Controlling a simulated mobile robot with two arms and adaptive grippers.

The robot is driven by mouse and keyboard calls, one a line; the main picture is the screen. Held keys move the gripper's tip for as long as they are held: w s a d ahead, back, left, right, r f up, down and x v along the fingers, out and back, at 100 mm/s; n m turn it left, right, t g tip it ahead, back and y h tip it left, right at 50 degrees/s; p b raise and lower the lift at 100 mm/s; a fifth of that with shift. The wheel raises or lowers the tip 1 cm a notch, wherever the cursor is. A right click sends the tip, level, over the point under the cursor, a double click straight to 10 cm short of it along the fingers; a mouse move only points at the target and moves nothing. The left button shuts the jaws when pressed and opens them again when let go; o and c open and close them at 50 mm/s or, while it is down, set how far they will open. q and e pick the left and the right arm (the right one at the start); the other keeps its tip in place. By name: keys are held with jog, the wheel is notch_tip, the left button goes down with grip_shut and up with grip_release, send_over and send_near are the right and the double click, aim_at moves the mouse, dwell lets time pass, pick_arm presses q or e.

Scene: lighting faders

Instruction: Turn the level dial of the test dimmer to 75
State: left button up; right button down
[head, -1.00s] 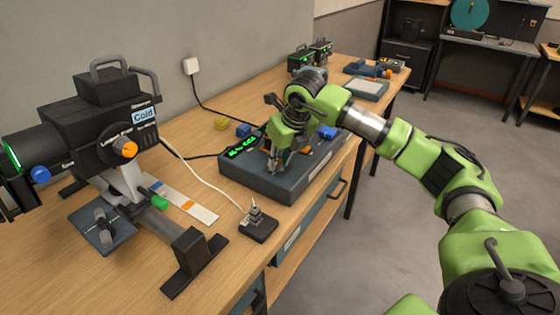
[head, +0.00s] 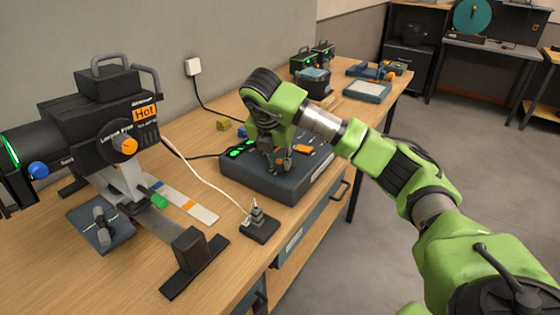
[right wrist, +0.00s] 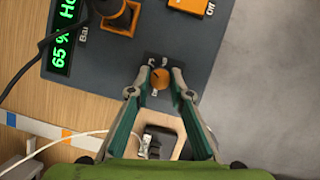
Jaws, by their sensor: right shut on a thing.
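The test dimmer (head: 252,183) is a dark grey box on the bench in the head view; its panel also shows in the right wrist view (right wrist: 108,70). Its green display (right wrist: 65,35) reads 65 % and is cut off at the edge. My right gripper (head: 279,165) reaches down onto the panel. In the right wrist view its fingertips (right wrist: 159,79) are closed around a small round orange level dial (right wrist: 160,80). The dial's markings are too small to read. My left gripper is not in view.
An orange block (right wrist: 190,5) and an orange-based dark control (right wrist: 121,15) sit on the panel. A black lamp fixture (head: 85,130) labelled Hot stands at left. A small plug box (head: 259,230) with a white cable sits in front. Cases (head: 313,82) stand behind.

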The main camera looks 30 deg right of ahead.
jog(key=shift+m+g, duration=0.4)
jog(key=shift+m, duration=0.7)
jog(key=c, duration=1.8)
grip_release()
jog(key=shift+c, duration=0.2)
jog(key=v, duration=1.2)
jog(key=shift+a, duration=0.2)
jog(key=shift+f, duration=0.15)
